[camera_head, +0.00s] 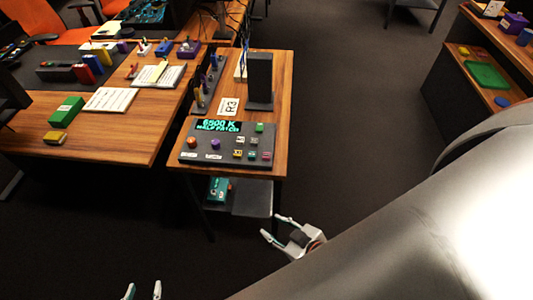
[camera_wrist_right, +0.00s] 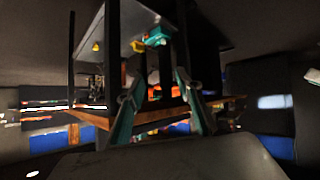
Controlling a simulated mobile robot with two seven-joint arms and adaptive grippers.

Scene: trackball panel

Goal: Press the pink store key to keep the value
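The dark trackball panel (camera_head: 184,155) lies on the near end of the narrow wooden table. Its lit display (camera_head: 217,126) shows green text that seems to read 6500 K. A small pinkish key (camera_head: 267,156) sits at the panel's front right corner, beside a teal key (camera_head: 252,155); its label is too small to read. My right gripper (camera_head: 273,227) is open and empty, in front of the table and below its top, apart from the panel. Its spread fingers also show in the right wrist view (camera_wrist_right: 158,80). My left gripper (camera_head: 143,290) is open at the bottom edge, far from the panel.
A dark upright block (camera_head: 260,78) and an R3 card (camera_head: 228,106) stand behind the panel. A lower shelf (camera_head: 252,198) with a teal box (camera_head: 219,189) is under the table. A wider table (camera_head: 135,140) adjoins on the left. The floor to the right is clear.

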